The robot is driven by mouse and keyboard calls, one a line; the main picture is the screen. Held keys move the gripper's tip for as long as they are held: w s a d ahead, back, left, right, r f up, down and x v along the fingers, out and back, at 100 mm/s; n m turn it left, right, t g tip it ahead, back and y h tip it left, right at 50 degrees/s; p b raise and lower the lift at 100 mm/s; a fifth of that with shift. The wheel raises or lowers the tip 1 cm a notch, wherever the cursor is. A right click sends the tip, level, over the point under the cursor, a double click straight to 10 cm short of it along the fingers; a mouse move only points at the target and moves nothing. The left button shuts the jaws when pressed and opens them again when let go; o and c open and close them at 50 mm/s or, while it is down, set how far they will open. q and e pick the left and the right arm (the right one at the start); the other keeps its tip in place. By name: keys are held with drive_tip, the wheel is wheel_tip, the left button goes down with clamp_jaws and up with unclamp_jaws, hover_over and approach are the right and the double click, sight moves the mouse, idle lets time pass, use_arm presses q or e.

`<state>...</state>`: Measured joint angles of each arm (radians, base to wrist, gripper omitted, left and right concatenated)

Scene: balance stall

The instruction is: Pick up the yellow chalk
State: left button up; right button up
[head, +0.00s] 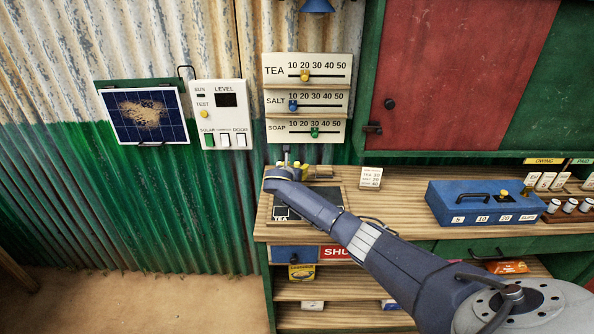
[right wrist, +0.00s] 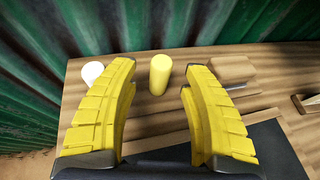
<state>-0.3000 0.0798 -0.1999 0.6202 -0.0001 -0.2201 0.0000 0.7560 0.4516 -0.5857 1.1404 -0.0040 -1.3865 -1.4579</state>
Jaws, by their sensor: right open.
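The yellow chalk (right wrist: 159,75) is a short cylinder standing upright on the wooden counter (right wrist: 150,112) in the right wrist view. My right gripper (right wrist: 160,68) is open, with its two yellow ridged fingers to the left and right of the chalk in that view. There is a gap on both sides, and the fingers hold nothing. In the head view my right gripper (head: 318,172) is over the back left of the counter, and the chalk cannot be made out there. My left gripper is not in view.
A white chalk (right wrist: 92,72) stands just left of the left finger. A brown wooden block (right wrist: 233,70) lies by the right finger. A dark slate (head: 287,208) lies in front. The corrugated wall (head: 170,200) rises close behind. A price card (head: 371,177) stands to the right.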

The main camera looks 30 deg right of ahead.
drive_tip(key=shift+x, duration=1.05)
clamp_jaws()
